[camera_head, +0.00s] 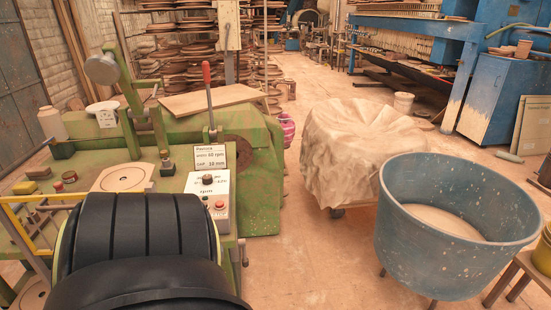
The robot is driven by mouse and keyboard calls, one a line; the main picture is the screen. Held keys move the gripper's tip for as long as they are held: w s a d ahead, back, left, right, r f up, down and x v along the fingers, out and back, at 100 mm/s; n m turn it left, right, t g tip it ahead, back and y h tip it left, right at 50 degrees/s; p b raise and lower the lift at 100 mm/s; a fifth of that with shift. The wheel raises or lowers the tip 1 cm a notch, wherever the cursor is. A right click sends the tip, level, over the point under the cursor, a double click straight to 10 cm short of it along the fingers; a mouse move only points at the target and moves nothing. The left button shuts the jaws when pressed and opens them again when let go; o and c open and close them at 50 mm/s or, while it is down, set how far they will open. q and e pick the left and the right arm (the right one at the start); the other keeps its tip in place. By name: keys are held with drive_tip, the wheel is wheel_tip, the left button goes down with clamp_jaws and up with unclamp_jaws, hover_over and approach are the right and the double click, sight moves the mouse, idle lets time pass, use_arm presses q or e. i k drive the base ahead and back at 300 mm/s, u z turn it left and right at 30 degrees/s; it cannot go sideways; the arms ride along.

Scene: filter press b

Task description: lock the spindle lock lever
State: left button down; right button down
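A lever with a red grip (207,92) stands on the green machine (255,180), most likely the spindle lock lever. It is nearly upright, its top tilted slightly left. A large black ribbed part (135,235), probably a link of my own arm, fills the lower left and hides part of the machine's front. Neither gripper shows, and nothing of mine visibly touches the lever.
A control box (208,198) with a black knob and red button is in front of the label. A green arm with a round grey head (102,69) rises left of the lever. A blue tub (455,220) and a cloth-covered container (360,150) stand right; floor between is clear.

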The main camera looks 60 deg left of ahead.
sight(246, 261)
drive_tip(key=u, duration=0.85)
drive_tip(key=i, duration=1)
drive_tip(key=u, duration=1.1)
